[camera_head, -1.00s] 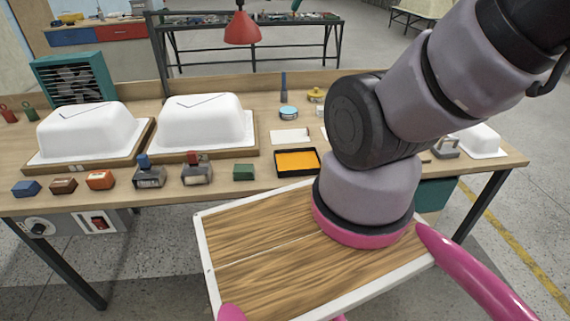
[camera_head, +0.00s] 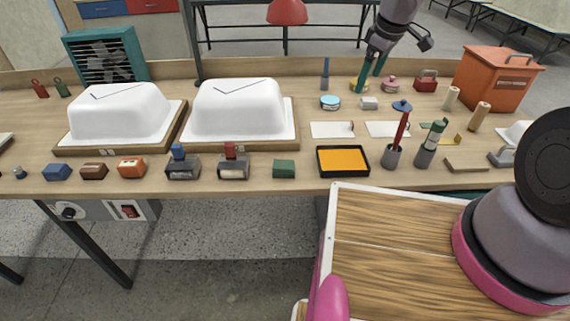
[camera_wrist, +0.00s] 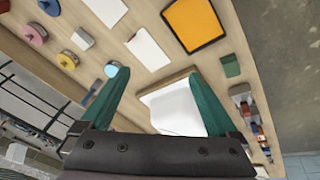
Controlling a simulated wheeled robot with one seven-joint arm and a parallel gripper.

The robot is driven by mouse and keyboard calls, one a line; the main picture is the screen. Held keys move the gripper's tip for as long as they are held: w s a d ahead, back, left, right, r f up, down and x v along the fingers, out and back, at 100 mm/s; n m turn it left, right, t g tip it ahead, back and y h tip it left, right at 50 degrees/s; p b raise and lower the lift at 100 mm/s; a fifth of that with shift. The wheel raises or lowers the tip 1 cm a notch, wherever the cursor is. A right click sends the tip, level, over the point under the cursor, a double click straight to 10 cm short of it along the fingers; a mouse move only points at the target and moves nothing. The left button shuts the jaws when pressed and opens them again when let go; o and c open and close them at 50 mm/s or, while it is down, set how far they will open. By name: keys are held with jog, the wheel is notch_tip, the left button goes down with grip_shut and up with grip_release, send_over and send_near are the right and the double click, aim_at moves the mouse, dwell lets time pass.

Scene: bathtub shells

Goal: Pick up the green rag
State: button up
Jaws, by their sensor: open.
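The green rag (camera_head: 284,168) is a small, dark green, folded block near the front edge of the workbench, left of the black tray with the orange pad. In the wrist view the green rag (camera_wrist: 231,66) lies at the upper right, beyond the right finger. My gripper (camera_head: 369,76) is over the back of the bench in the head view, near the yellow roll, well behind and to the right of the rag. In the wrist view its two teal fingers (camera_wrist: 158,75) are spread apart with nothing held between them.
The black tray (camera_head: 343,174) is right of the rag; a stamp-like tool (camera_head: 234,164) is left of it. Two white tub shells (camera_head: 237,108) stand behind on the left. Upright tools in cups (camera_head: 393,156) and an orange box (camera_head: 497,79) are to the right.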

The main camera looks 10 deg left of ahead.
jog(key=s+a+f+n+g+y, duration=0.1)
jog(key=s+a+f+n+g, duration=0.2)
jog(key=a+f, duration=0.5)
jog(key=n+g+y, duration=0.1)
jog(key=n+y, duration=0.1)
jog(key=n, duration=0.2)
send_near(284, 164)
jog(key=shift+n, duration=0.3)
jog(key=x, duration=0.4)
jog(key=shift+s+f, duration=0.1)
jog(key=shift+f, duration=0.1)
jog(key=shift+x, duration=2.9)
jog(key=shift+a, duration=0.1)
jog(key=c, duration=1.4)
notch_tip(284, 164, up, 10)
jog(key=shift+r, duration=0.1)
jog(key=shift+c, duration=0.2)
jog(key=o, duration=0.6)
jog(key=c, duration=0.4)
